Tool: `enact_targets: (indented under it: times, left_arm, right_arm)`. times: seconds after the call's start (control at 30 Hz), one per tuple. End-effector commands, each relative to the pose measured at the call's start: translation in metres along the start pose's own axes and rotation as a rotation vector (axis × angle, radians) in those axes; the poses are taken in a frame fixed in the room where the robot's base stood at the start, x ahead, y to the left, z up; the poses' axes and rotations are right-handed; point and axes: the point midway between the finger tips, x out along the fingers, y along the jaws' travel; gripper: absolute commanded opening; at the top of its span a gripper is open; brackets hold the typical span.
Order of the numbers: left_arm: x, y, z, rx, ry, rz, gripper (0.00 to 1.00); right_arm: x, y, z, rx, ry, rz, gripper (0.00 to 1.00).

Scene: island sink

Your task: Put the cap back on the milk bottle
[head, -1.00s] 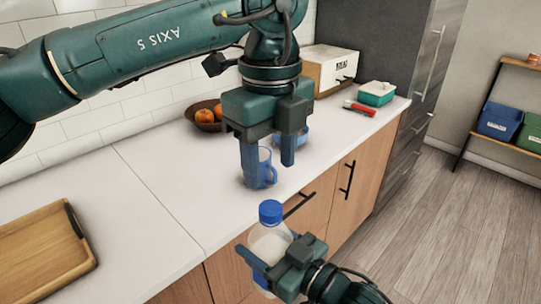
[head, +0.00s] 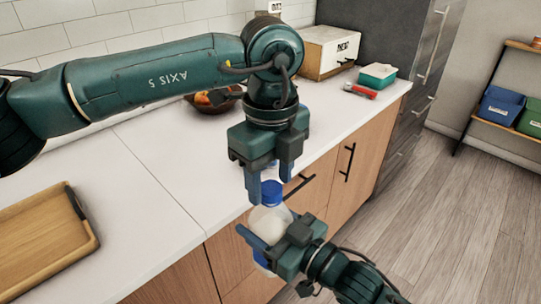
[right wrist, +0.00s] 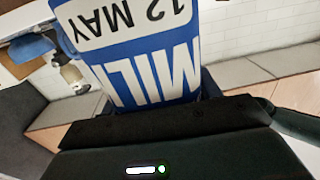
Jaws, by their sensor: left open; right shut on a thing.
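The milk bottle (head: 270,217) is a clear bottle of white milk, held roughly upright in front of the counter edge. Its blue cap (head: 271,191) sits at the bottle's top; I cannot tell whether it is tight. My right gripper (head: 268,237) is shut on the bottle's body. The bottle's blue and white label (right wrist: 150,60) fills the middle of the right wrist view. My left gripper (head: 269,190) points down, open, with its blue fingers on either side of the cap. I cannot tell whether they touch it.
A fruit bowl (head: 212,103) is partly hidden behind my left arm. A bread box (head: 325,50), a teal container (head: 378,76) and a red-handled thing (head: 360,91) stand farther back. Free floor lies right.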

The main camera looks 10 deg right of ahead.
Motion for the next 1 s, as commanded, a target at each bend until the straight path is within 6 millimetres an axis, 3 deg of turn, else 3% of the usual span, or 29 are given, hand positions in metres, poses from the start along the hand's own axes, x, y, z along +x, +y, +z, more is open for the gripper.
enact_targets:
  times: [0.4, 0.9, 1.0]
  left_arm:
    - [0.0081, 0.0002, 0.0, 0.0, 0.001, 0.0, 0.51]
    - [0.0078, 0.0002, 0.0001, 0.0, 0.0, 0.0, 0.1]
    - [0.0078, 0.0002, 0.0001, 0.001, 0.0, 0.0, 0.05]
  right_arm:
    - [0.0, 0.0, -0.0003, 0.0, 0.001, 0.0, 0.0]
    - [0.0, 0.0001, -0.0003, 0.0, 0.001, 0.0, 0.0]
    - [0.0, 0.0001, -0.0003, 0.0, 0.001, 0.0, 0.0]
